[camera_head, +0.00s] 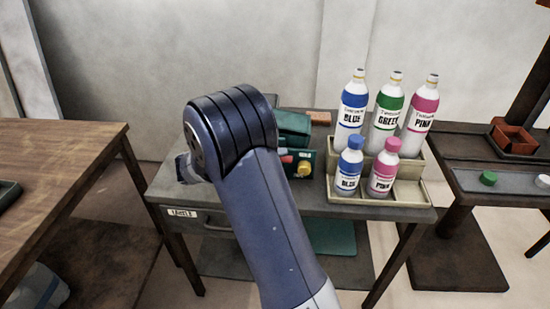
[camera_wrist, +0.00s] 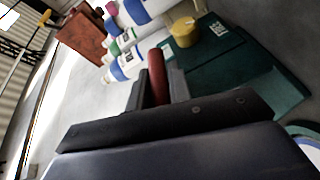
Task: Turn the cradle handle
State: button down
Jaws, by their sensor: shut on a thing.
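The cradle is a dark green unit (camera_head: 316,160) on the middle table, partly hidden behind my arm. It carries a yellow knob (camera_head: 304,168) and a red part beside it. In the wrist view, a red handle (camera_wrist: 157,78) stands between the two dark fingers of my gripper (camera_wrist: 157,92), which is shut on it. The green body (camera_wrist: 225,75) and the yellow knob (camera_wrist: 185,32) lie just beyond and to the right. In the head view my arm hides the gripper and its grasp.
Right of the cradle, large blue (camera_head: 351,105), green (camera_head: 387,115) and pink (camera_head: 418,115) labelled bottles stand in a beige rack (camera_head: 400,207), with small blue (camera_head: 348,167) and pink (camera_head: 383,168) bottles in front. A wooden table (camera_head: 50,170) stands left; another table (camera_head: 465,182) stands right.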

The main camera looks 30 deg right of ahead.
dwell(0.4)
jog(key=c, duration=1.3)
grip_release()
jog(key=v, duration=1)
jog(key=shift+a+f+p, duration=0.15)
jog(key=shift+a+p, duration=0.15)
jog(key=shift+a, duration=0.1)
jog(key=x, duration=1.1)
jog(key=shift+b, duration=0.35)
jog(key=shift+a, duration=0.1)
